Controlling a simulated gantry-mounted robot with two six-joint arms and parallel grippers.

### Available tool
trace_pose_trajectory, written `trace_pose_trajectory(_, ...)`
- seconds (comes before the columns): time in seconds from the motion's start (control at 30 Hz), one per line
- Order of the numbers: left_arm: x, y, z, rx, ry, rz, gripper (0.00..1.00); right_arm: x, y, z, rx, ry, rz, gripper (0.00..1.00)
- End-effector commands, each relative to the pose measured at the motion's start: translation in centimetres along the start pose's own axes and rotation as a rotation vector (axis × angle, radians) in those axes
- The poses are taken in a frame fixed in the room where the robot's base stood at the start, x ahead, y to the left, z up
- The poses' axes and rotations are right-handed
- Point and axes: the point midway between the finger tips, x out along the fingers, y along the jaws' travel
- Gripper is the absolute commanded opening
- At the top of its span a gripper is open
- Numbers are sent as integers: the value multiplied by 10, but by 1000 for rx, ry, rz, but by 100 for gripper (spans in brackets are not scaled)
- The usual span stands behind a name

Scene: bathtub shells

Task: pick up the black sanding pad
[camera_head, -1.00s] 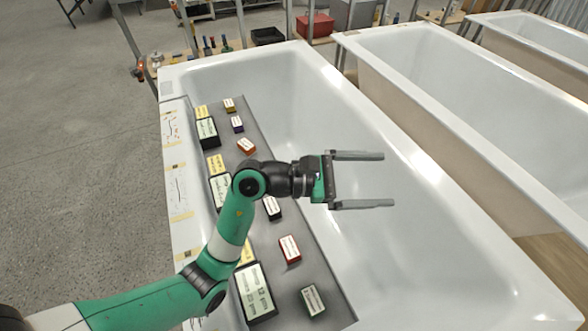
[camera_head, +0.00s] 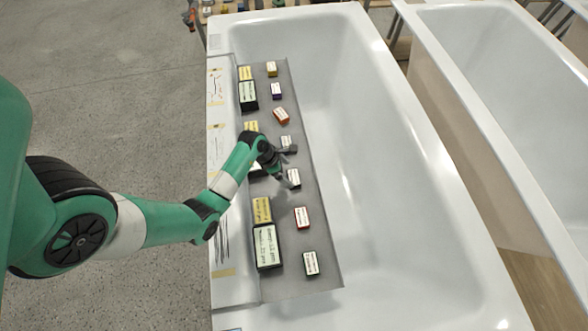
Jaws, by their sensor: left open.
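A small black block with a white label (camera_head: 294,178), which looks like the black sanding pad, lies on the grey board (camera_head: 330,280) across the near tub. My left gripper (camera_head: 288,166) is open and empty, its two fingers apart, right by this block. One finger overlaps the block's left side in the picture. I cannot tell how high the fingers are above the board or whether they touch it. My right gripper is out of view.
More labelled blocks lie in the same row: red (camera_head: 303,217), dark with a pale label (camera_head: 311,263), orange-red (camera_head: 281,115), purple (camera_head: 276,91) and yellow (camera_head: 272,69). Larger boxes (camera_head: 268,247) line the board's left side. The white tub (camera_head: 375,180) is empty to the right.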

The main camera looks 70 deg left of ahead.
Motion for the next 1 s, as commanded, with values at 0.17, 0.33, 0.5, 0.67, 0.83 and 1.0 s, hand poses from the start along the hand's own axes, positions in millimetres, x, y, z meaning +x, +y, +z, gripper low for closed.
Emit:
trace_pose_trajectory(0.17,9,0,1,1,-1,1,100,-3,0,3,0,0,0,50)
trace_pose_trajectory(0.33,30,-1,0,3,-1,0,100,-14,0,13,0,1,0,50)
trace_pose_trajectory(0.5,58,-2,0,1,0,1,100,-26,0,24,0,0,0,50)
trace_pose_trajectory(0.67,61,-2,2,1,-1,2,100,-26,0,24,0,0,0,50)
trace_pose_trajectory(0.83,60,-2,2,1,-1,2,93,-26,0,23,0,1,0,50)
trace_pose_trajectory(1.0,60,-2,2,1,-1,2,62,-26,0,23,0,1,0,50)
